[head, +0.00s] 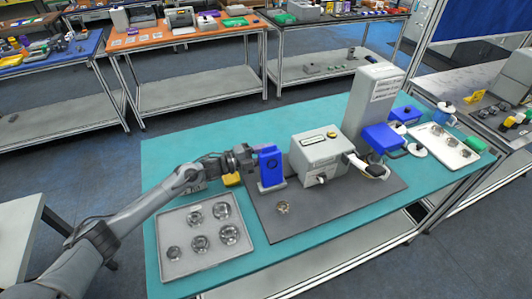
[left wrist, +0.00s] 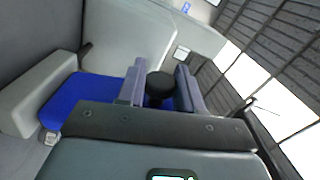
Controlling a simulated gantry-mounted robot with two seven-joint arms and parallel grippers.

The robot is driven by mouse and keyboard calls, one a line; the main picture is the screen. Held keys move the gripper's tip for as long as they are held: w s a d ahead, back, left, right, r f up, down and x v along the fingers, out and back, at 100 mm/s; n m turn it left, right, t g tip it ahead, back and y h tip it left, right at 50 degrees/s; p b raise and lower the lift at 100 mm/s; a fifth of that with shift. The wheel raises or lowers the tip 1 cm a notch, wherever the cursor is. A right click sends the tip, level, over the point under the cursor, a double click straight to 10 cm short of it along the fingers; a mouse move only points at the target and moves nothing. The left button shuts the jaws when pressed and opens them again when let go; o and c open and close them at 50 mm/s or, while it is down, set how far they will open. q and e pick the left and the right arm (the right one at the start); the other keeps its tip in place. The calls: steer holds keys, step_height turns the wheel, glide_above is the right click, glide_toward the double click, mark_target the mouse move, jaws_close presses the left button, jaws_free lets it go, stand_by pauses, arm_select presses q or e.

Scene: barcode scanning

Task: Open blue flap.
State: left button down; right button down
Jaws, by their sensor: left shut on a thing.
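The blue flap (head: 269,165) stands upright on the near-left side of the grey machine (head: 321,150). In the left wrist view blue surface (left wrist: 68,99) shows beside and behind the fingers. My left gripper (head: 245,159) reaches in from the left, behind the blue flap. In the left wrist view my left gripper (left wrist: 160,85) is shut on a black knob (left wrist: 160,88) between its two fingers. How the knob joins the blue flap is hidden. My right gripper is not in view.
A grey tray (head: 175,260) with several round metal parts lies front left. A yellow object (head: 231,180) sits beside my left wrist. A tall grey unit (head: 373,100), blue objects (head: 382,138) and a white tray (head: 447,145) stand at right. The dark mat (head: 345,205) has bare room in front.

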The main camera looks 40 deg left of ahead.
arm_select(q)
steer(key=shift+s+d+r+m, duration=0.3)
steer(key=shift+d+m, duration=0.1)
steer(key=shift+m, duration=0.2)
steer(key=shift+s+d+r+m, duration=0.25)
steer(key=shift+d+m, duration=0.15)
steer(key=shift+m, duration=0.2)
steer(key=c, duration=0.8)
jaws_free()
steer(key=shift+a, duration=0.1)
steer(key=shift+p+v, duration=0.3)
steer(key=shift+v, duration=5)
